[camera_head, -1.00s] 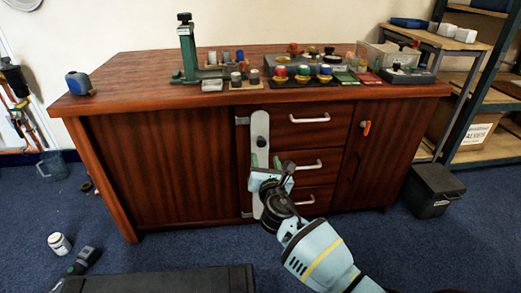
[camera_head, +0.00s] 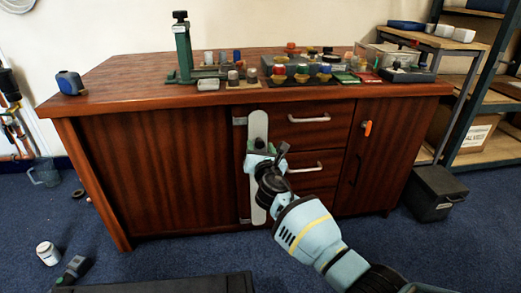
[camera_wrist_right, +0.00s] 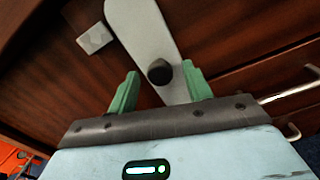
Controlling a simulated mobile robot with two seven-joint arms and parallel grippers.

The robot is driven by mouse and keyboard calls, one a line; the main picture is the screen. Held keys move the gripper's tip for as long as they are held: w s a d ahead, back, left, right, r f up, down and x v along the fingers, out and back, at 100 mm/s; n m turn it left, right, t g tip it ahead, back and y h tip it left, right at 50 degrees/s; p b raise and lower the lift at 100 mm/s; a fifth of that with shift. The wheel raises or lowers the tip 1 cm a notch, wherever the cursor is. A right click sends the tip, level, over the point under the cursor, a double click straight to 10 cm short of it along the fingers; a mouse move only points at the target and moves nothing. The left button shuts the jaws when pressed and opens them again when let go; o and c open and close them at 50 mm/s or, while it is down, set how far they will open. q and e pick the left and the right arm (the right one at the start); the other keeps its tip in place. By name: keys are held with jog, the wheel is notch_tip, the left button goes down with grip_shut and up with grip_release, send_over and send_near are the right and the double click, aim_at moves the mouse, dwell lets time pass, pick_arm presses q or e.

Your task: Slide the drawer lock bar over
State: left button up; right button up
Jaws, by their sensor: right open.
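The drawer lock bar (camera_head: 258,126) is a pale grey upright bar with rounded ends on the front of the wooden cabinet, along the left edge of the drawers. In the right wrist view the bar (camera_wrist_right: 146,35) carries a dark round knob (camera_wrist_right: 160,72). My right gripper (camera_head: 259,146) is in front of the bar's upper half and hides the knob in the head view. In the wrist view its green fingers (camera_wrist_right: 160,85) are open, one on each side of the knob, with gaps showing. Contact with the bar cannot be told. My left gripper is not in view.
Drawers with silver handles (camera_head: 309,118) lie right of the bar. A door with an orange latch (camera_head: 367,128) is farther right. Small metal brackets (camera_wrist_right: 94,39) sit beside the bar. The cabinet top (camera_head: 130,82) holds several parts. A black bin (camera_head: 432,190) stands on the floor at right.

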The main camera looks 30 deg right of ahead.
jog(key=c, duration=1)
grip_shut()
jog(key=a, duration=0.1)
jog(key=w+a, duration=0.1)
jog(key=a+b, duration=0.1)
jog(key=shift+w+a, duration=0.3)
jog(key=o, duration=1)
grip_release()
jog(key=shift+a, duration=0.1)
